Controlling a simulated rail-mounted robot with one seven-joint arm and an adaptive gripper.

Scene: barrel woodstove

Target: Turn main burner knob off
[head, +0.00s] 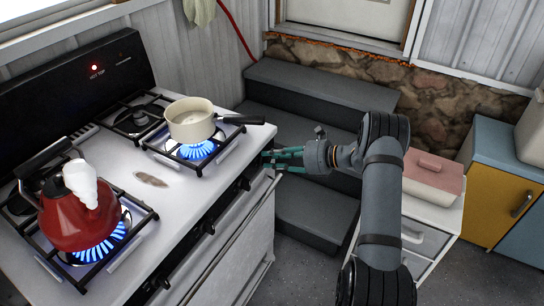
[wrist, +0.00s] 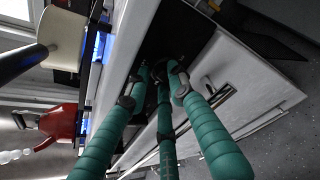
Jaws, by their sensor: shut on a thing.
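My gripper (head: 270,158) reaches from the right to the stove front, near its far right corner, with its teal fingers at the row of black knobs. In the wrist view the three fingers of my gripper (wrist: 160,74) close around a dark knob on the front panel; the fingertips mostly hide it, so its angle cannot be told. Another knob (head: 245,183) shows nearer along the panel. Blue flames (head: 197,150) burn under a cream saucepan (head: 190,120). Blue flames (head: 101,242) also burn under a red kettle (head: 75,212).
The white stove top (head: 150,180) has a brown stain. The oven door handle (head: 250,280) runs below the knobs. Dark steps (head: 315,210) lie behind my gripper. A white cabinet with a pink-lidded box (head: 432,178) stands right of my arm. The saucepan handle (head: 240,119) points right.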

